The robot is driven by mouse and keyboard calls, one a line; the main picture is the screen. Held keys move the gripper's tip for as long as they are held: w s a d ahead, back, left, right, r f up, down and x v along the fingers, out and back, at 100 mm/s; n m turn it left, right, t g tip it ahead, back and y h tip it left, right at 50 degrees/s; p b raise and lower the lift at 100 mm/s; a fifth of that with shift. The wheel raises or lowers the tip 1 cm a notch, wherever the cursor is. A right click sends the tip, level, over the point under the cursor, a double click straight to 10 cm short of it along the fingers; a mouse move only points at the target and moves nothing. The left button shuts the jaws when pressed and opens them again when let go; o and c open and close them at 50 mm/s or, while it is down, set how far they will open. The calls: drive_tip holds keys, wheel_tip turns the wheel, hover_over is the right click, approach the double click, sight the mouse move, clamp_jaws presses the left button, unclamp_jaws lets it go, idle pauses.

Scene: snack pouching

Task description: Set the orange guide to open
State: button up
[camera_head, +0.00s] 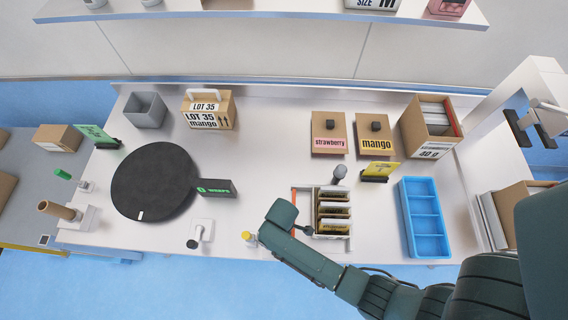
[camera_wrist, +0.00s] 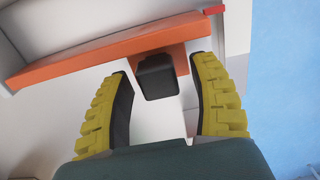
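The orange guide (camera_wrist: 110,48) is a long orange bar that runs across the upper part of the wrist view, with a black block-shaped knob (camera_wrist: 157,77) on an orange tab at its middle. In the head view a thin orange edge (camera_head: 293,195) shows beside the pouch rack (camera_head: 333,235). My gripper (camera_wrist: 161,68) is open, its yellow-padded fingers on either side of the knob with visible gaps. I cannot tell how deep the knob sits between them. In the head view my arm hides the gripper and much of the guide.
The rack holds several pouches, with a grey knob (camera_head: 339,173) behind it. A blue divided tray (camera_head: 409,226) is to its right. A black round platform (camera_head: 150,185) and a small white fixture (camera_head: 201,231) are to the left. Strawberry (camera_head: 329,129) and mango (camera_head: 375,131) boxes stand behind.

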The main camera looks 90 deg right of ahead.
drive_tip(key=shift+r, duration=0.1)
wheel_tip(320, 180, up, 12)
idle(0.5)
idle(0.4)
